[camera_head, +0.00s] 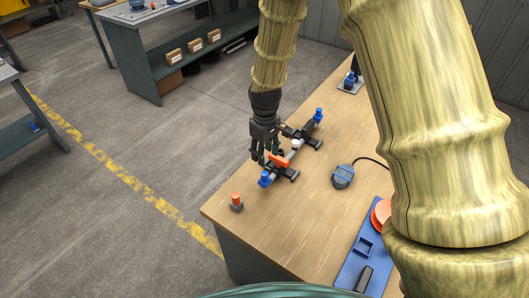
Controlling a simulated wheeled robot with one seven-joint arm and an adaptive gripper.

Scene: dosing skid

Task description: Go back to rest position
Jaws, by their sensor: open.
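My gripper (266,150) hangs at the end of my arm, pointing down over the left part of the wooden table. Its dark fingers are apart, beside or just above the orange handle (279,160) of a small pipe assembly (294,148). The assembly has blue ends and dark supports, and lies diagonally on the table. I cannot tell whether the fingers touch it. Nothing shows held between them. My arm hides part of the table's right side.
An orange-topped grey piece (236,203) stands near the wooden table's (275,222) left corner. A blue-grey device (343,176) with a cable lies at the middle. A blue tray (352,270) is at the front right.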

